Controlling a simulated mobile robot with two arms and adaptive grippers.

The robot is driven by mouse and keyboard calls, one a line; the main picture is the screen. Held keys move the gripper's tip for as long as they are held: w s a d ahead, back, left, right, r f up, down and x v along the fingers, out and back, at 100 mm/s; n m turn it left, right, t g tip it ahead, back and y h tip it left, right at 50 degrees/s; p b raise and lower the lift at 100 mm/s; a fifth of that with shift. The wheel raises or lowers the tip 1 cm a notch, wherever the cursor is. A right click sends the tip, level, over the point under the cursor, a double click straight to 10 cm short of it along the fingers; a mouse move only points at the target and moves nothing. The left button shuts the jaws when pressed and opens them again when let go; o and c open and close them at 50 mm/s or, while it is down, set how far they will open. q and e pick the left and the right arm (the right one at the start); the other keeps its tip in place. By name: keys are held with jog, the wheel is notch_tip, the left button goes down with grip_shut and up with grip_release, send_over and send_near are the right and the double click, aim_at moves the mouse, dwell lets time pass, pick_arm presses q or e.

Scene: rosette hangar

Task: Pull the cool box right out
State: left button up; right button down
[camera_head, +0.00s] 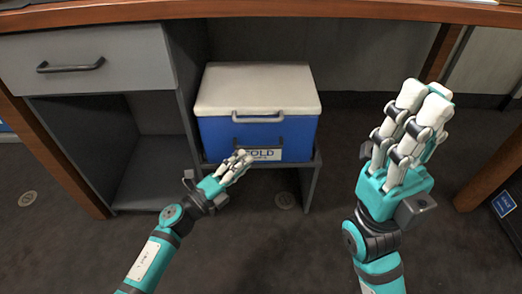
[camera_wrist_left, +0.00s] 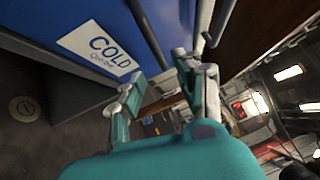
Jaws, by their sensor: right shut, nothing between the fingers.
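The cool box (camera_head: 217,136) is blue with a pale lid, and stands upright on a low shelf under the desk. A grey handle (camera_head: 262,115) is at the lid's front edge, with a dark bar (camera_head: 241,144) below it. Its front and COLD label (camera_wrist_left: 100,48) fill the upper left of the left wrist view. My left gripper (camera_head: 242,160) is low in front of the box and partly covers the label. Its fingers (camera_wrist_left: 163,72) are apart, close to the dark bar; contact is unclear. My right gripper (camera_head: 425,93) is shut and empty, raised right of the box.
The desk top (camera_head: 300,10) overhangs the box. A cabinet with a closed drawer (camera_head: 90,58) and an open compartment stands directly left. A wooden desk leg (camera_head: 492,172) stands at the far right. The floor (camera_head: 285,245) in front is clear.

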aim_at(261, 146)
pick_arm(q)
jog(key=b+x, duration=0.1)
jog(key=x, duration=0.6)
jog(key=shift+w+d+b, duration=0.1)
jog(key=shift+w+b, duration=0.1)
jog(key=shift+b, duration=0.1)
grip_shut()
